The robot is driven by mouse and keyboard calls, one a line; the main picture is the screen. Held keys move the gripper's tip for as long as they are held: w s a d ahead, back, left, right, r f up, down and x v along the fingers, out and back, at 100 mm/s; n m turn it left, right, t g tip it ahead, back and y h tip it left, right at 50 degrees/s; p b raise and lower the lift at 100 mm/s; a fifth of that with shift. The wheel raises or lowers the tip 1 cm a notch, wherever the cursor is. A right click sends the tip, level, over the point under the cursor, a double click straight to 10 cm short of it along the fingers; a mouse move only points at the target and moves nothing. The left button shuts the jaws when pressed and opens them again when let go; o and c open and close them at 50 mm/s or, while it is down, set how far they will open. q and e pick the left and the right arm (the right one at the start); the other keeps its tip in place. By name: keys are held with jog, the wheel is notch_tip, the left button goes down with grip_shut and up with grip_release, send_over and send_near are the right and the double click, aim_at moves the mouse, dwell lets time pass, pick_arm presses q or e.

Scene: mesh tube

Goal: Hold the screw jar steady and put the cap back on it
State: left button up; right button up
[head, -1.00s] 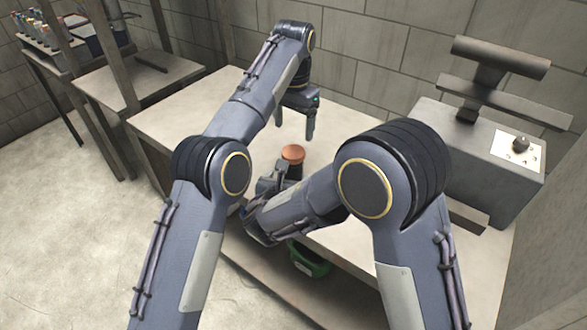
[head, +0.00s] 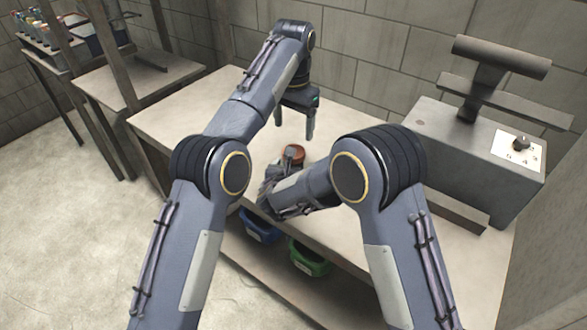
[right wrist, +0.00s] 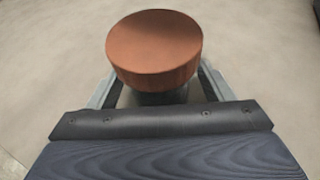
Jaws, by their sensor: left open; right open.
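A jar-like thing with a round, flat orange-brown top (head: 293,153) and a dark body stands upright on the table. In the right wrist view, the orange-brown top (right wrist: 154,45) shows large, with a little dark body below it. I cannot tell whether this top is the separate cap or part of the jar. My right gripper (right wrist: 157,75) is open, its fingers on either side of the body below the top; contact is not visible. In the head view my right arm hides most of the jar. My left gripper (head: 295,122) is open and empty, fingers pointing down, beyond the jar.
The pale table (head: 185,115) is clear at the left. A grey machine (head: 475,155) with a dial stands at the right. A blue bin (head: 259,229) and a green bin (head: 309,262) are below the table front. A side table (head: 140,85) stands at the left.

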grip_shut()
pick_arm(q)
jog(key=n, duration=0.4)
jog(key=shift+n, duration=0.3)
jog(key=n, duration=0.4)
jog(key=shift+f, duration=0.15)
jog(key=shift+f, duration=3.85)
jog(key=shift+c, duration=0.3)
jog(key=c, duration=0.9)
